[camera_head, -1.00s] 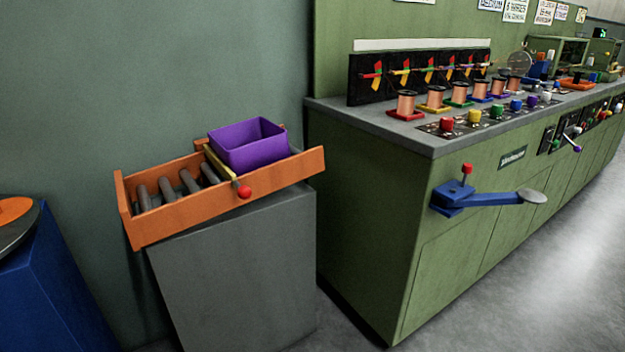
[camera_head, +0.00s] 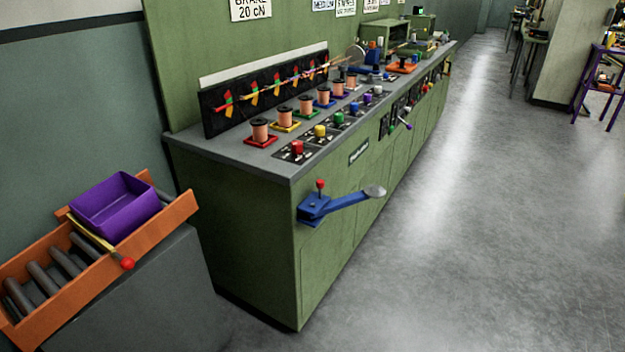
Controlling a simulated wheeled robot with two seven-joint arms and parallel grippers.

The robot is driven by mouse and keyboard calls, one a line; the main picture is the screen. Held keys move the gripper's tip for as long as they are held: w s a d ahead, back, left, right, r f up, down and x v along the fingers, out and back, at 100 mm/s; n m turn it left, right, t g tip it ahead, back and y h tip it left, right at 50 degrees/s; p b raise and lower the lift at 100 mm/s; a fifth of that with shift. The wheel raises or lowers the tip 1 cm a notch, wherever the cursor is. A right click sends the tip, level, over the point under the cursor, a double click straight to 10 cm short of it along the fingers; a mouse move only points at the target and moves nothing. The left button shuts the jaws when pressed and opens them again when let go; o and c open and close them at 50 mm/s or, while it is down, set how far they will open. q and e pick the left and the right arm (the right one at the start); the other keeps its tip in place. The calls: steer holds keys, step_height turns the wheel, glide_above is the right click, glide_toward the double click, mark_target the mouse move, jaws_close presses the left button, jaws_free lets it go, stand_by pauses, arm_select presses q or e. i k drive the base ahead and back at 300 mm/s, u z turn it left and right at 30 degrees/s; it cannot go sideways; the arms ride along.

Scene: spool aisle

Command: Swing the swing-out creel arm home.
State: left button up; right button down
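The blue swing-out creel arm (camera_head: 345,202) is mounted on the front of the green creel cabinet (camera_head: 262,240), near its near end. Neither of my grippers shows in the head view.
An orange roller tray (camera_head: 150,234) with a purple bin (camera_head: 115,206) stands on a grey block (camera_head: 165,290) at the left. Several copper spools (camera_head: 306,105) stand on the cabinet top (camera_head: 230,150). The grey floor (camera_head: 450,220) right of the cabinet is clear.

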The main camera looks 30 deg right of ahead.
mark_target(373, 190)
steer(key=z, duration=1.85)
steer(key=i, duration=1.15)
steer(key=u, duration=1.65)
